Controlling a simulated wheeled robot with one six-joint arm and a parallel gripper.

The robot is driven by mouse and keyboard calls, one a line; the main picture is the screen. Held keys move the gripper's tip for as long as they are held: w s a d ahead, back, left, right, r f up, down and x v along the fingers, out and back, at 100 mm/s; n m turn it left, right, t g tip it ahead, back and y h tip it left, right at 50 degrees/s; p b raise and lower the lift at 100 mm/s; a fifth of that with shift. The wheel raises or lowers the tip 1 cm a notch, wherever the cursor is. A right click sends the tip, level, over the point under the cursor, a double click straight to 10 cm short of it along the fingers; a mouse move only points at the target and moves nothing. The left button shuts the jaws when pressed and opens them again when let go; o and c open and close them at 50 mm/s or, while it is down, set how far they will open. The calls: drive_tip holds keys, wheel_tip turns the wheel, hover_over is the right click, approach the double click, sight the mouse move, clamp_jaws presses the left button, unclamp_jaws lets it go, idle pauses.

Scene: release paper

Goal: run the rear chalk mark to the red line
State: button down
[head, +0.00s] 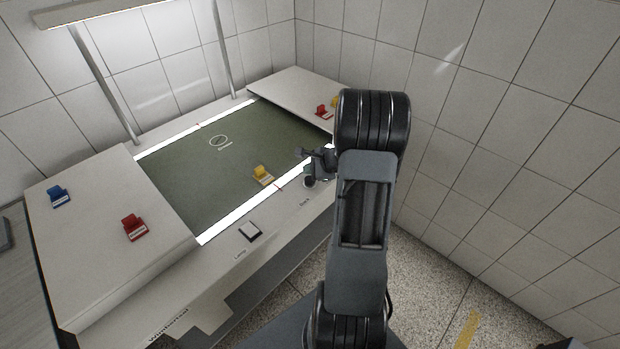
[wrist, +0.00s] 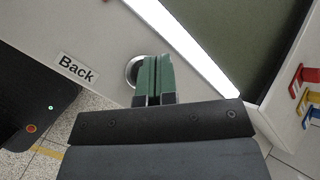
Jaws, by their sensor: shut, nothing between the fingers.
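A white oval chalk mark (head: 219,141) with small writing below it lies on the green surface (head: 190,175), towards the far side. A thin red mark (head: 279,187) crosses the near white strip, beside a yellow clip; a smaller red mark (head: 197,124) shows on the far strip. My gripper (head: 311,174) is over the near panel at the right. In the wrist view its green fingertips (wrist: 154,60) are together and empty, beside and partly over a round metal-rimmed button (wrist: 132,70) next to the "Back" label (wrist: 76,68). I cannot tell whether they touch it.
A yellow clip (head: 263,175) stands on the surface's near edge. Red (head: 134,228) and blue (head: 59,197) clips stand on the left white panel. A lamp bar (head: 110,9) hangs above.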

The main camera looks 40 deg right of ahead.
sight(310, 180)
drive_tip(key=shift+r+p, duration=1.25)
drive_tip(key=shift+r, duration=0.9)
drive_tip(key=shift+f, duration=0.1)
drive_tip(key=s+a+r+n+g+h, duration=0.1)
drive_tip(key=s+a+r+n+g, duration=0.1)
drive_tip(key=s+a+r+n, duration=0.6)
drive_tip(key=s+a+r+n+g+h, duration=0.2)
drive_tip(key=s+a+r+n, duration=0.6)
drive_tip(key=a+n, duration=0.6)
drive_tip(key=shift+s+a+n, duration=0.3)
drive_tip(key=shift+s+a, duration=0.1)
drive_tip(key=shift+s, duration=0.4)
